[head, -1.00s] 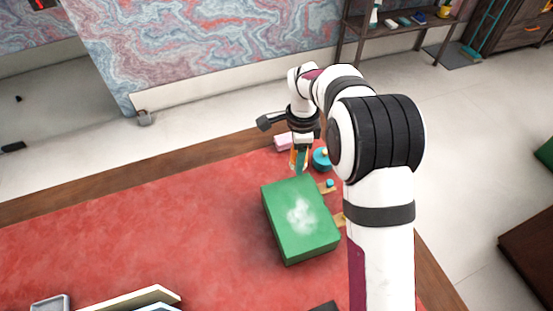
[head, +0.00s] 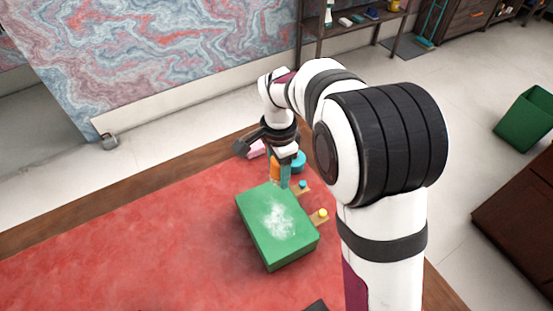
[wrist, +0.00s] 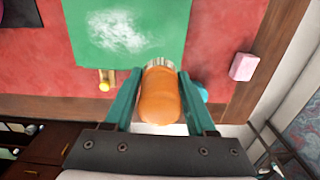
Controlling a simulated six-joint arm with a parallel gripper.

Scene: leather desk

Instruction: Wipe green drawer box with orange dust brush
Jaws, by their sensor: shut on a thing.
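The green drawer box (head: 290,246) sits on the red desk top with a white dusty patch (head: 278,220) on its upper face. It also shows at the top of the wrist view (wrist: 172,30). Small knobs, one yellow (head: 323,213) and one teal (head: 303,184), stick out on its right side. My gripper (head: 281,172) is just beyond the box's far edge. It is shut on the orange dust brush (wrist: 160,97), whose orange handle lies between the teal fingers, with a metallic band toward the box. The brush's bristles are hidden, and I cannot tell whether they touch the box.
A pink block (wrist: 244,66) lies near the desk's wooden edge, beside my gripper. A teal round object (head: 298,160) stands behind the box, partly hidden. The red desk top (head: 150,235) left of the box is clear.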

